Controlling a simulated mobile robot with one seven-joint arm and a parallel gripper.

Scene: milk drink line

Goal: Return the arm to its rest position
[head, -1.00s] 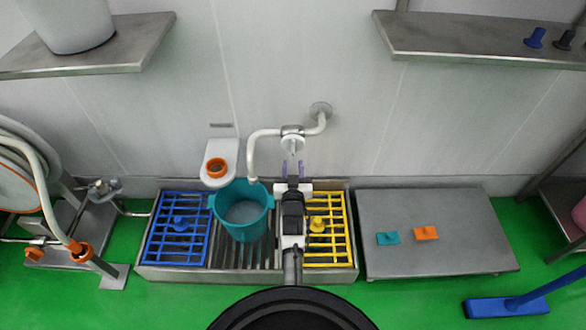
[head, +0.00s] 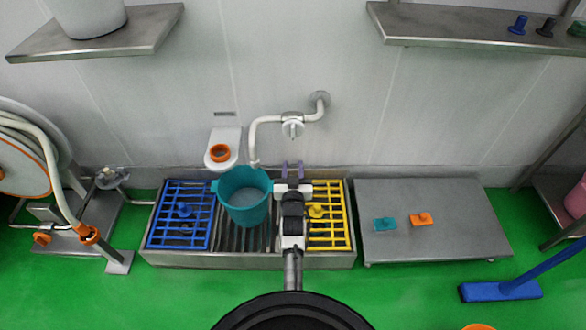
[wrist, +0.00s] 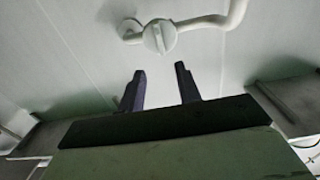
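My gripper (head: 292,168) is in front of the back wall, above the metal trough, with its fingers pointing at the wall. In the wrist view its two dark fingers (wrist: 160,88) stand well apart with nothing between them. The white tap (head: 292,128) on the wall is beyond the fingertips and apart from them; its round knob also shows in the wrist view (wrist: 160,37). My arm reaches forward from the bottom of the head view and covers part of the trough.
The trough (head: 250,260) holds a blue rack (head: 181,222), a teal bucket (head: 245,196) under the spout, and a yellow rack (head: 330,234). A metal table (head: 440,240) with a teal piece (head: 385,224) and an orange piece (head: 421,219) stands right. Shelves (head: 470,33) overhang.

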